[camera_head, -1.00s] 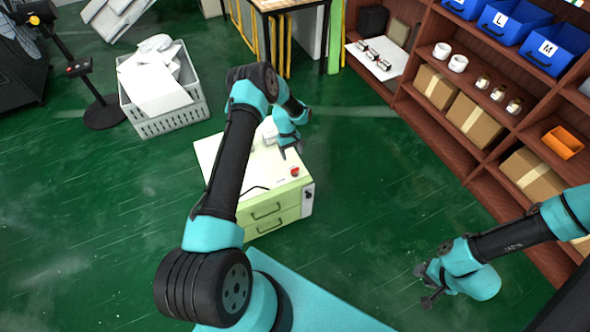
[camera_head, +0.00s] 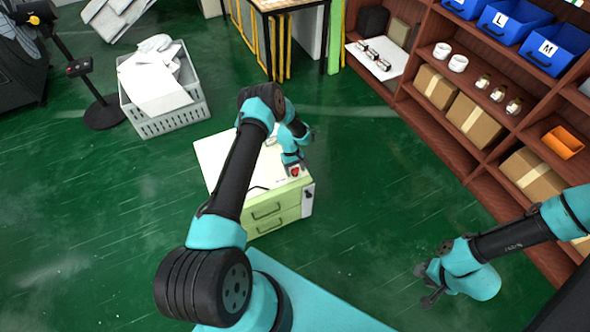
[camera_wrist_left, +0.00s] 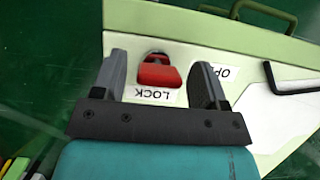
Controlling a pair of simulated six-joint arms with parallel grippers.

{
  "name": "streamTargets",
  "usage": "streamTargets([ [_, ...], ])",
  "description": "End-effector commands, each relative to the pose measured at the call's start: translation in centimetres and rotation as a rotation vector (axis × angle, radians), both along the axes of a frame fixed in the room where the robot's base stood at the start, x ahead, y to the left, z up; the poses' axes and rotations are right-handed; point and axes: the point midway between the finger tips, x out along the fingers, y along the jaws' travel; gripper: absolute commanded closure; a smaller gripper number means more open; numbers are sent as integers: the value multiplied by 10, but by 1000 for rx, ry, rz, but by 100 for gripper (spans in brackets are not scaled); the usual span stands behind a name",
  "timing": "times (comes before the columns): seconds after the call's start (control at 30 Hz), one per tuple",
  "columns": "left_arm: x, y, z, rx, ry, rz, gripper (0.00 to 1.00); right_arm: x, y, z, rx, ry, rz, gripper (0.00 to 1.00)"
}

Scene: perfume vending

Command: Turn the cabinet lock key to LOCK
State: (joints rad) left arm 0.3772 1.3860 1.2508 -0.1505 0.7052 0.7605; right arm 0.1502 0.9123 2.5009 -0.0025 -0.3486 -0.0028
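The cabinet (camera_head: 268,215) is pale green with a cream top and drawers on its front. The red lock key (camera_wrist_left: 157,73) sits on the cabinet top near its right corner; it also shows in the head view (camera_head: 295,171). A LOCK label (camera_wrist_left: 152,94) lies beside it, and a partly hidden OPEN label (camera_wrist_left: 226,72) is to its right. My left gripper (camera_wrist_left: 160,72) is open, with its fingers on either side of the key and apart from it. In the head view it is over the key (camera_head: 293,163). My right gripper (camera_head: 430,285) is over the floor, its fingers apart and empty.
A black hex-key-shaped bar (camera_wrist_left: 290,82) lies on the cabinet top. A grey crate (camera_head: 165,122) with white items stands behind left. The brown shelf (camera_head: 440,140) stands at the right. Green floor is clear between cabinet and shelf.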

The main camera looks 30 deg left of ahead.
Motion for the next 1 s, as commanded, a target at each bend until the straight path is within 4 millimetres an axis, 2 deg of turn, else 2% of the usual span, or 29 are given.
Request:
streamTargets([
  [0.03,0,0,0,0,0,0,38,0,0,0,0,0,0,64],
  [0.47,0,0,0,0,0,0,79,0,0,0,0,0,0,64],
  [0.77,0,0,0,0,-1,-26,79,0,0,0,0,0,0,64],
  [1.0,1,0,1,0,0,-119,79,0,0,0,0,0,0,64],
])
